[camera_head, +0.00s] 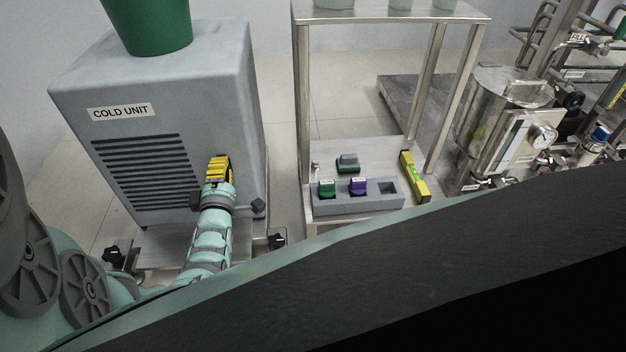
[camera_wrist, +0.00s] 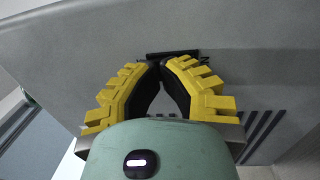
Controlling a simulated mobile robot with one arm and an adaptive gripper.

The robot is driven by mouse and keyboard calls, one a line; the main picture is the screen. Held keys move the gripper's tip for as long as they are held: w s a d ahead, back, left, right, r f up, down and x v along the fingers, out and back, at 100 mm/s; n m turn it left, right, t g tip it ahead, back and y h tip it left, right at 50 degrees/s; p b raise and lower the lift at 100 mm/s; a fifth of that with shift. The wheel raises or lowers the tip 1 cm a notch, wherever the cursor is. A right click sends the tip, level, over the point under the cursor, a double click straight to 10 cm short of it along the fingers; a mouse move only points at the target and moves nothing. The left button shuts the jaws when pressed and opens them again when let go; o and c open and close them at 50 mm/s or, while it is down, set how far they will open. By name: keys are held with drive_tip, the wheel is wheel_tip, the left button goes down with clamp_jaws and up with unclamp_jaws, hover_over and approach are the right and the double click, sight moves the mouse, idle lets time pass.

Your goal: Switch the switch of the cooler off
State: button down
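The cooler (camera_head: 190,60) is a grey box labelled "COLD UNIT", with dark vent slots, at the left in the head view. Its grey face (camera_wrist: 240,30) fills the top of the wrist view. My gripper (camera_head: 219,160), with yellow-backed fingers, is at the right part of the cooler's front face. In the wrist view its fingertips (camera_wrist: 157,66) come together, with nothing seen between them. A dark, narrow part (camera_wrist: 180,54), possibly the switch, shows on the face just beyond the tips. I cannot tell whether the tips touch it or how it is set; my gripper hides this area in the head view.
A green bucket-like container (camera_head: 148,25) stands on the cooler. To the right, a metal rack (camera_head: 303,110) bears a grey block (camera_head: 330,207) with coloured pieces and a yellow level (camera_head: 414,178). Steel process equipment (camera_head: 500,110) stands further right.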

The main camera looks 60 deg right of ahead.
drive_tip(key=shift+w+r+y+p, duration=0.15)
drive_tip(key=shift+y+p, duration=0.25)
drive_tip(key=shift+p, duration=1.2)
drive_tip(key=p, duration=0.2)
drive_tip(key=shift+w+r+g+y+p, duration=0.15)
drive_tip(key=shift+r+g+y+p, duration=0.15)
drive_tip(key=shift+y, duration=0.1)
